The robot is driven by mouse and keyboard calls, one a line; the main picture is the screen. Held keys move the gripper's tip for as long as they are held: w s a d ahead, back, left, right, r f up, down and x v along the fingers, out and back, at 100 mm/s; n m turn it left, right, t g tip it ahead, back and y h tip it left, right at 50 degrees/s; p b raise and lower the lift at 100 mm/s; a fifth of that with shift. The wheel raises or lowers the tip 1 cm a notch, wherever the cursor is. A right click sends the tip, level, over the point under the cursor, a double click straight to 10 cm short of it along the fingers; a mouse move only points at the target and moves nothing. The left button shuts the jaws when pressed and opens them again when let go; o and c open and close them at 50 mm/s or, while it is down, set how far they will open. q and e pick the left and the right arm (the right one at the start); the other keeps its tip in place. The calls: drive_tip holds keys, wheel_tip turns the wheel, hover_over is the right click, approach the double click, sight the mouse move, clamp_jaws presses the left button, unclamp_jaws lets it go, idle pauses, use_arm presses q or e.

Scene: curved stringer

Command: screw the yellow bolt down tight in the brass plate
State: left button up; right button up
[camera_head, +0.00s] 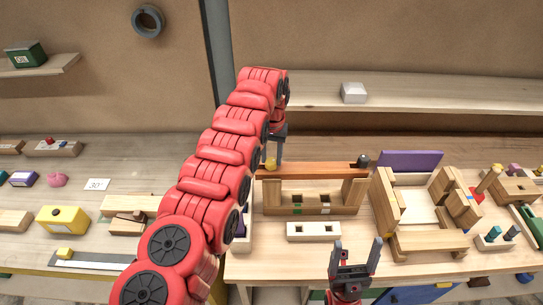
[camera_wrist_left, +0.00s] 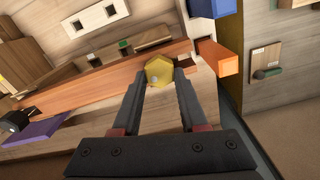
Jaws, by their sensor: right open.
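The yellow bolt (camera_head: 270,163) is at the left end of a long orange-brown bar (camera_head: 312,170). In the left wrist view its hexagonal head (camera_wrist_left: 159,71) sits between my left fingertips and fills the gap. My left gripper (camera_head: 275,152) reaches down over it and appears shut on it. Its fingers also show in the left wrist view (camera_wrist_left: 160,82). I cannot make out a separate brass plate; the bolt's shank and its seat are hidden. My right gripper (camera_head: 357,255) is open and empty near the table's front edge, apart from the bolt.
A dark knob (camera_head: 363,161) stands at the bar's right end. A wooden cradle (camera_head: 310,198) and a block with two square holes (camera_head: 313,231) lie in front. A purple block (camera_head: 410,160) and wooden frame (camera_head: 425,205) are at right. My left arm hides part of the table.

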use_arm(q)
clamp_jaws()
drive_tip(key=shift+f+b, duration=0.15)
drive_tip(key=shift+b, duration=0.15)
drive_tip(key=shift+m, duration=1.9)
drive_tip(key=m, duration=0.4)
drive_tip(key=shift+b, duration=0.3)
drive_tip(key=shift+a, duration=0.1)
